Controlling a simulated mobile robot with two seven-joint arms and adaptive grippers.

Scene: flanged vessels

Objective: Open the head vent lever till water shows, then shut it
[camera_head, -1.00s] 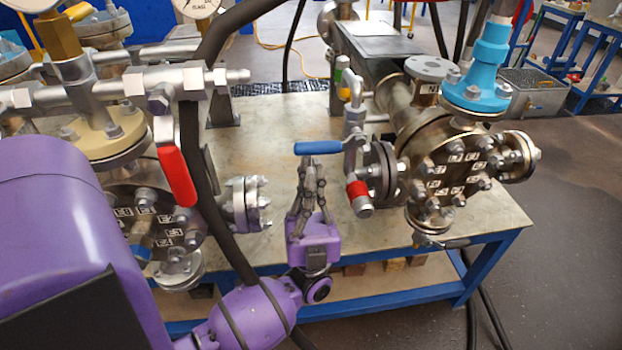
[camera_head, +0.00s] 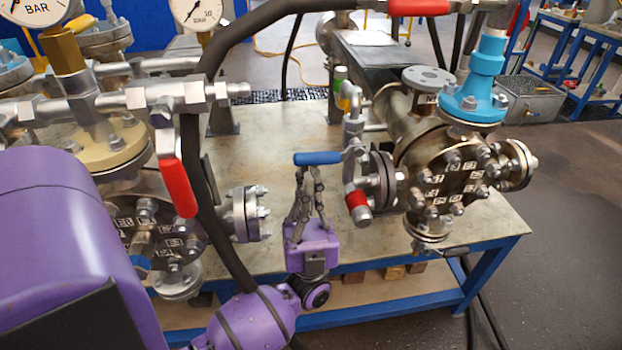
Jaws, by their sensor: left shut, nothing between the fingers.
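A blue-handled lever (camera_head: 318,158) sits on a small valve on the right-hand vessel (camera_head: 445,178). It points left and lies about level. A bent metal spout (camera_head: 352,106) rises above this valve, and a red-banded stub (camera_head: 358,203) hangs below it. I see no water at either. My left gripper (camera_head: 309,170) points up with its fingers shut and empty. Its tips are just below the blue lever in the picture; I cannot tell whether they touch it. My right gripper is not in view.
On the left stands another flanged vessel (camera_head: 150,225) with a red lever (camera_head: 177,188) hanging down. A black hose (camera_head: 190,135) arches across between the vessels. A red-handled lever (camera_head: 418,7) is at the top. The bench top (camera_head: 270,130) is bare in the middle.

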